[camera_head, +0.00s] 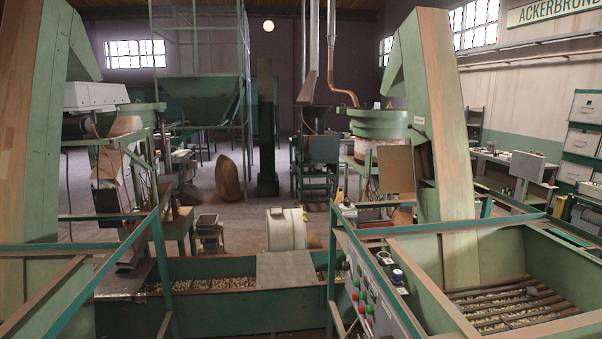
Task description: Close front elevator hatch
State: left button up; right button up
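A tall green and brown elevator (440,110) rises from a green hopper (425,282) at the right. A second tall elevator (35,120) stands at the left edge. A square brown panel (397,167) sticks out to the left of the right elevator, over a gap; it looks like an open hatch door, but I cannot tell for certain. A flat grey plate (287,271) lies across the long front trough (230,313); I cannot tell whether it is a hatch. Neither of my grippers is in view.
Nuts lie in the trough and under the slats of the right hopper. Teal rails (340,255) and a control panel (371,295) with buttons stand close in front. A cream bin (287,229) stands behind the trough. Open floor (240,180) lies farther back.

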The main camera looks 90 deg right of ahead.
aim_at(395, 163)
jog(key=z, duration=2.55)
jog(key=i, duration=2.4)
